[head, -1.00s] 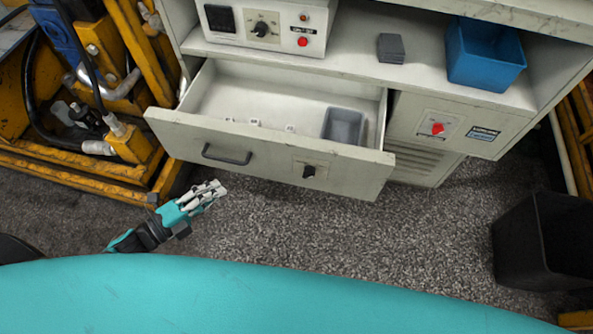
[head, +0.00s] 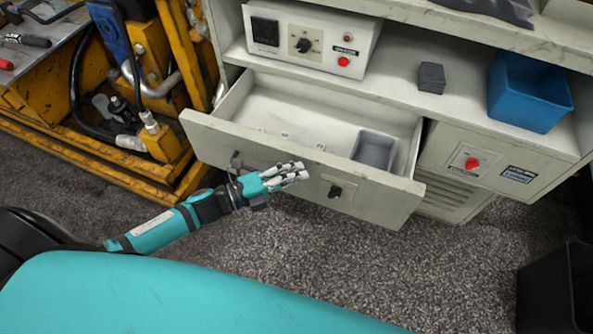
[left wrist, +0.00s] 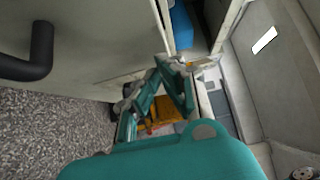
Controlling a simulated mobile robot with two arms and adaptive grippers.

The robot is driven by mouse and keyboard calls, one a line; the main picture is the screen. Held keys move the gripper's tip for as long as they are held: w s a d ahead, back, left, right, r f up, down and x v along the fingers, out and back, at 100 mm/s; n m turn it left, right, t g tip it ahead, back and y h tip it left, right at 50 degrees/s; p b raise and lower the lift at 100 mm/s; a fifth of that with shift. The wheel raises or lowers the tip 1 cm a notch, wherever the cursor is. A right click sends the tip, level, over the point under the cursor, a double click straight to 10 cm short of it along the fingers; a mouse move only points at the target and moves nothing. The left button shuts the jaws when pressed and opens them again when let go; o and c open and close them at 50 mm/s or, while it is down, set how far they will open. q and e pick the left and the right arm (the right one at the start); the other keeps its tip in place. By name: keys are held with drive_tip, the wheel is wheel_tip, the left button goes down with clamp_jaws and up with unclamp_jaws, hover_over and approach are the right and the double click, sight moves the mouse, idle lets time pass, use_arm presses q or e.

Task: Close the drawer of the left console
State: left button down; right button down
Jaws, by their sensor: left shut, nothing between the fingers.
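The left console's drawer (head: 215,140) is pulled open below the shelf, its pale front standing out from the cabinet. A grey bin (head: 374,150) sits inside it at the right. The handle (head: 236,161) is mostly hidden by my gripper; a dark handle (left wrist: 35,50) shows at the left of the left wrist view. The gripper (left wrist: 178,75) also shows there. My right gripper is out of view.
A control box (head: 312,38), a small dark grey block (head: 431,77) and a blue bin (head: 528,92) stand on the shelf above. Yellow machinery (head: 145,90) is at the left. A black bin (head: 555,290) stands on the carpet at the lower right.

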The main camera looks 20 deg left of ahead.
use_arm(q)
drive_tip(key=shift+w, duration=0.25)
